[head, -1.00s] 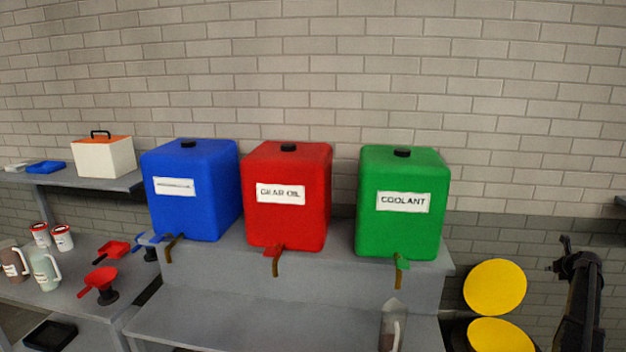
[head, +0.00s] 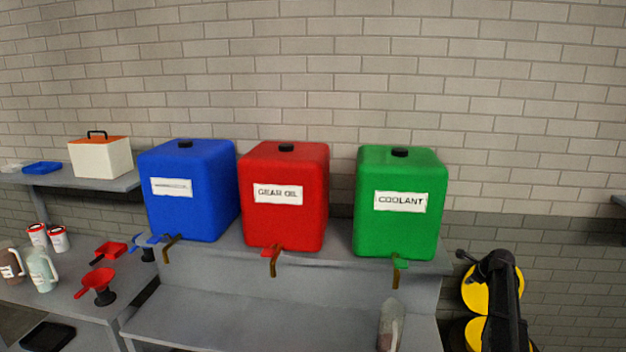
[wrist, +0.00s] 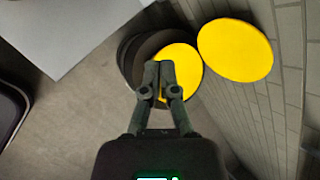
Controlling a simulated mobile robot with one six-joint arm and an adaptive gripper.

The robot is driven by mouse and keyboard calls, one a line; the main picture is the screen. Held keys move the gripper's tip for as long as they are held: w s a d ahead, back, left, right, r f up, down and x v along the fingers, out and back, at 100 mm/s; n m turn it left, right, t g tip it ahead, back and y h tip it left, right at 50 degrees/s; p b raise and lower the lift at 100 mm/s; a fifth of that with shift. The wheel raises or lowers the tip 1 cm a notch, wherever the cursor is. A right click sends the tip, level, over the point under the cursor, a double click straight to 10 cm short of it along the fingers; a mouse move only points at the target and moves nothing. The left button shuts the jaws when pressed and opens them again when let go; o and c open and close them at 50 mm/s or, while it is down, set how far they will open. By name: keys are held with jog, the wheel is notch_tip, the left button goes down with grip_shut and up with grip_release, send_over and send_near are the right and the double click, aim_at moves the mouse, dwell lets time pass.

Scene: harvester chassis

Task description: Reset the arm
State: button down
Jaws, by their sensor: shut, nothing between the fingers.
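My gripper shows in the wrist view (wrist: 158,76), shut with its fingertips together and nothing between them. Below it in that view are the floor and two yellow discs, one (wrist: 235,50) beside the wall and one partly behind the fingers. In the head view my dark arm stands at the lower right, in front of the yellow discs (head: 470,290) and right of the bench; the gripper's fingertips cannot be made out there.
Blue (head: 190,205), red (head: 285,220) and green (head: 398,230) tanks with taps stand on a grey bench (head: 250,310). Left shelves hold a white box (head: 100,160), a red funnel (head: 97,283) and jugs. The brick wall is close behind.

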jog(key=s+a+f+n+g, duration=0.1)
jog(key=s+a+n, duration=0.25)
jog(key=a, duration=0.45)
jog(key=s+a+n+g, duration=0.15)
jog(key=a+n, duration=0.25)
jog(key=a, duration=0.4)
jog(key=s+a+f+n+g, duration=0.1)
jog(key=s+a+n, duration=0.25)
jog(key=a, duration=0.45)
jog(key=s+a+f+n+g, duration=0.1)
jog(key=s+a+n+g, duration=0.2)
jog(key=s+a+n, duration=1.35)
jog(key=s+a+f+m+b, duration=0.1)
jog(key=s+f+b, duration=0.2)
jog(key=f+b, duration=0.7)
jog(key=shift+s+a+f+g+h, duration=0.25)
jog(key=shift+s+a+g+h, duration=0.05)
jog(key=shift+g, duration=0.05)
